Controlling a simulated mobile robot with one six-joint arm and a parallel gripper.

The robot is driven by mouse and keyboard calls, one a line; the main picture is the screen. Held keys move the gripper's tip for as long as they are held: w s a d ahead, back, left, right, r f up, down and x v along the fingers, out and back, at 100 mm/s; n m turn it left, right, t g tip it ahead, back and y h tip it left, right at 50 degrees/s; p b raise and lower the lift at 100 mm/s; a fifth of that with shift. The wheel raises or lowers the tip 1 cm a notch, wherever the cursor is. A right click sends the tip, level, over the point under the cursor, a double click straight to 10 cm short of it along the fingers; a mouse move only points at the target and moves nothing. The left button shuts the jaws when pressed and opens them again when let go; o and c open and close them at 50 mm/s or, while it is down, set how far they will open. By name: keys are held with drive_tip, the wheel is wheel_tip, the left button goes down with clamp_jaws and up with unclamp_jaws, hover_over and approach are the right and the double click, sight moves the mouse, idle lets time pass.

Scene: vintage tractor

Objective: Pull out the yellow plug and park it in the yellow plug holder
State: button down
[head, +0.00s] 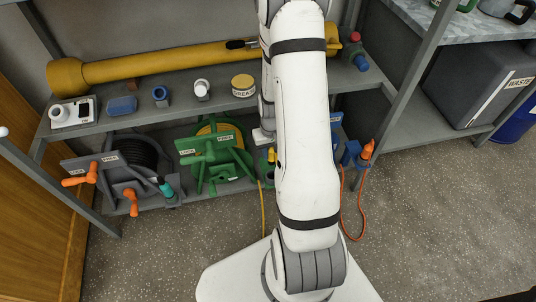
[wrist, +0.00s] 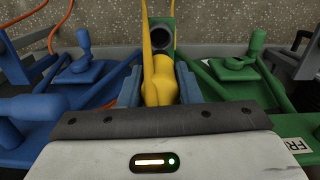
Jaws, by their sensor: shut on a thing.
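The yellow plug (wrist: 160,80) is in the middle of the wrist view, between the two blue-grey fingers of my gripper (wrist: 158,88), which is shut on it. Its yellow cable (wrist: 147,22) runs up past the left of a dark green holder (wrist: 174,49). The holder's round dark opening shows empty just beyond the plug. In the head view a bit of the yellow plug (head: 271,155) shows beside my arm, above the floor, with the cable hanging below it. My arm hides most of the gripper there. I cannot tell whether plug and holder touch.
A green reel (head: 214,155) stands left of my arm, with a grey reel (head: 115,165) further left. Blue parts (head: 350,152) and an orange plug (head: 367,149) with an orange cable are on the right. A shelf with a long yellow tube (head: 160,65) runs above.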

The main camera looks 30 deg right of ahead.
idle(0.3)
drive_tip(key=shift+s, duration=0.1)
drive_tip(key=shift+f, duration=0.25)
drive_tip(key=shift+s+f+b, duration=0.15)
drive_tip(key=shift+f+b, duration=2.05)
drive_tip(key=shift+f, duration=0.4)
drive_tip(key=shift+f+b, duration=1.5)
drive_tip(key=shift+f, duration=0.55)
drive_tip(key=c, duration=1)
unclamp_jaws()
drive_tip(key=shift+o, duration=0.2)
drive_tip(key=shift+r, duration=0.15)
wheel_tip(320, 180, up, 8)
drive_tip(key=p, duration=0.3)
drive_tip(key=shift+f, duration=0.2)
